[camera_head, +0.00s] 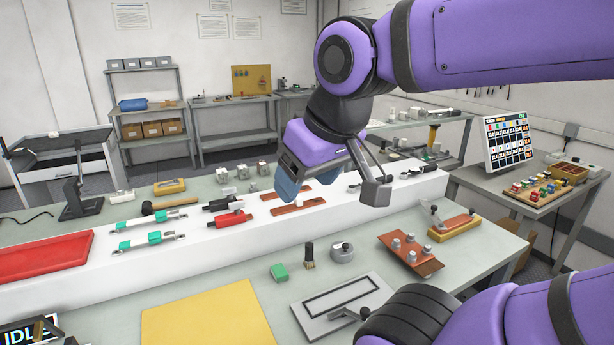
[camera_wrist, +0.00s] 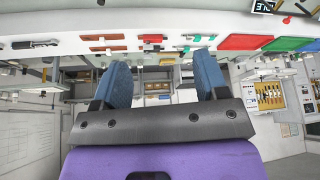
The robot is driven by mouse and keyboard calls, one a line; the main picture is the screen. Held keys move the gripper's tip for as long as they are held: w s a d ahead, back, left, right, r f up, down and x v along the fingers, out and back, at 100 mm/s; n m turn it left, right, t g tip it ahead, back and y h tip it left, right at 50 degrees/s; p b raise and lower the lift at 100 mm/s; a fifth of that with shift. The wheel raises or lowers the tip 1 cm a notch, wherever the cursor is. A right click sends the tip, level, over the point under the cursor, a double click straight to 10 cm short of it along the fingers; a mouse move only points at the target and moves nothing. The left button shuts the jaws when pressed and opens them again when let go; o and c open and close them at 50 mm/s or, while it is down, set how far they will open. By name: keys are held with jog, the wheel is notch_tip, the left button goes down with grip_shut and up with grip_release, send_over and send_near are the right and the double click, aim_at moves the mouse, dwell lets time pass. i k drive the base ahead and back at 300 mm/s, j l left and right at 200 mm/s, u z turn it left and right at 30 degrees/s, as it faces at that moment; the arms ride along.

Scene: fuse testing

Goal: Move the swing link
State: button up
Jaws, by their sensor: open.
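No part is clearly marked as the swing link. A brown plate with several metal posts (camera_head: 412,253) lies on the bench at right. Beside it stands a yellow-based block with a brown top and a small metal lever (camera_head: 436,212); I cannot tell which of these carries the link. My gripper (camera_head: 332,190) hangs above the white raised shelf, left of and higher than both, open and empty. In the wrist view its two blue fingers (camera_wrist: 162,82) are wide apart with nothing between them.
The white shelf (camera_head: 120,266) carries green, red and black fuse-like parts, brown plates and a red tray (camera_head: 45,256). A screen (camera_head: 508,142) stands at right.

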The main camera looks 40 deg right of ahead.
aim_at(433, 209)
jog(key=k+l, duration=0.4)
jog(key=k, duration=0.15)
jog(key=z, duration=1.55)
jog(key=i+j+z, duration=0.2)
jog(key=j, duration=0.2)
